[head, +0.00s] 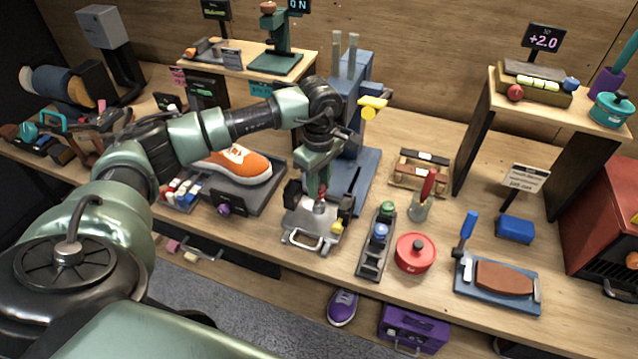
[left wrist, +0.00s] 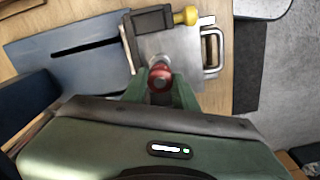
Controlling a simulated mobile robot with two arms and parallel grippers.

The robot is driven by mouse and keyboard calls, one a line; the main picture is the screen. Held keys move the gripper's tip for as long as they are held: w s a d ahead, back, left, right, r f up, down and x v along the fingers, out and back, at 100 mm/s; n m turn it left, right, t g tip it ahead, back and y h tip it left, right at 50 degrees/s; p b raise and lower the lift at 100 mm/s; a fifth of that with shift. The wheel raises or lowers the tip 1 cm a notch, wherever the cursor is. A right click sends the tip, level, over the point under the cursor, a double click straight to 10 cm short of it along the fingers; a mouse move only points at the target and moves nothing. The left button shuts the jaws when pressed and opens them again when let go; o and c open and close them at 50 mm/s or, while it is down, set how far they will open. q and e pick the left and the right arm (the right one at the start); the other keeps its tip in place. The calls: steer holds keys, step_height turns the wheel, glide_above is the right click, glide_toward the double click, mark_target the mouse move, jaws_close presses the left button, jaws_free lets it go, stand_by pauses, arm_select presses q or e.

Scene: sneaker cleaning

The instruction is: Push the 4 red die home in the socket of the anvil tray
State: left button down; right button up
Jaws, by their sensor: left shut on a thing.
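The anvil tray (head: 303,222) is a silver metal plate with a front handle, lying on the bench in front of the blue press. It also shows in the left wrist view (left wrist: 184,50). My left gripper (head: 319,196) points down over the tray and is shut on the red die (left wrist: 160,77). The die has a red top and a silver lower end, which shows in the head view (head: 320,207) over the tray plate. The socket is hidden under the die, and I cannot tell how deep the die sits. My right gripper is not in view.
The blue press (head: 362,165) with a yellow lever (head: 372,106) stands behind the tray. A black rack (head: 371,262) with green and blue dies and a red round pot (head: 415,252) stand right of it. An orange sneaker (head: 240,163) stands to the left.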

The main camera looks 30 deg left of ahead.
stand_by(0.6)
arm_select(q)
steer(key=shift+f+b, duration=1.65)
steer(key=shift+b, duration=0.1)
steer(key=c, duration=1)
jaws_free()
steer(key=shift+c, duration=0.2)
step_height(320, 180, up, 7)
steer(key=shift+f+b, duration=0.1)
steer(key=shift+b, duration=0.75)
steer(key=shift+r, duration=0.55)
steer(key=shift+s, duration=0.1)
